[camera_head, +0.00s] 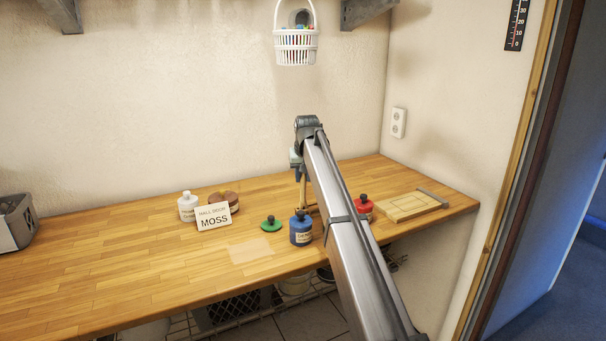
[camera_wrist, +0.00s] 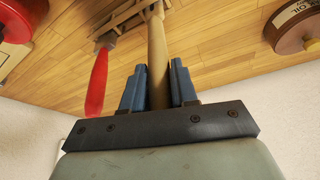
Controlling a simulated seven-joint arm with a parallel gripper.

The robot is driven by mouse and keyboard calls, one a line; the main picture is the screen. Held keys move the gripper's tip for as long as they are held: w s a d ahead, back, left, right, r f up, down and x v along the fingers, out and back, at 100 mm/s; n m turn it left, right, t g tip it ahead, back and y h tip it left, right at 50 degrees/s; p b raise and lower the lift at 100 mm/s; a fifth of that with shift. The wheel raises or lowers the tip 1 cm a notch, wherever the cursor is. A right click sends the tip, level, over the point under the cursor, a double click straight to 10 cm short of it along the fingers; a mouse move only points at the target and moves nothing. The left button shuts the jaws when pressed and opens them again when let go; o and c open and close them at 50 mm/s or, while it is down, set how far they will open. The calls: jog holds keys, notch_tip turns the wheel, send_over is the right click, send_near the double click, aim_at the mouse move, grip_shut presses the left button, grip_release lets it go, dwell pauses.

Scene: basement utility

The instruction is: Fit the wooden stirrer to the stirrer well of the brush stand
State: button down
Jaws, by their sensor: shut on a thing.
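My gripper (camera_wrist: 157,78) has its blue fingers on both sides of the wooden stirrer (camera_wrist: 157,45), a round pale rod, and is shut on it. In the head view my gripper (camera_head: 297,162) is above the bench, and the stirrer (camera_head: 303,192) hangs roughly upright below it. The wooden brush stand (camera_wrist: 126,17) shows at the top of the wrist view, beside the stirrer's far end. A red-handled tool (camera_wrist: 97,82) is at the stand's left. In the head view my arm hides most of the stand. I cannot tell whether the stirrer's end is inside a well.
A blue bottle (camera_head: 301,230) and a green lid (camera_head: 270,224) stand close to the stirrer. A red pot (camera_head: 363,207) and a wooden board (camera_head: 408,206) lie right of my arm. A MOSS card (camera_head: 214,217), white bottle (camera_head: 187,206) and brown tin (camera_head: 229,197) stand left.

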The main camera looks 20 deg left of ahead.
jog(key=shift+f, duration=0.6)
jog(key=c, duration=0.8)
grip_release()
jog(key=v, duration=1.4)
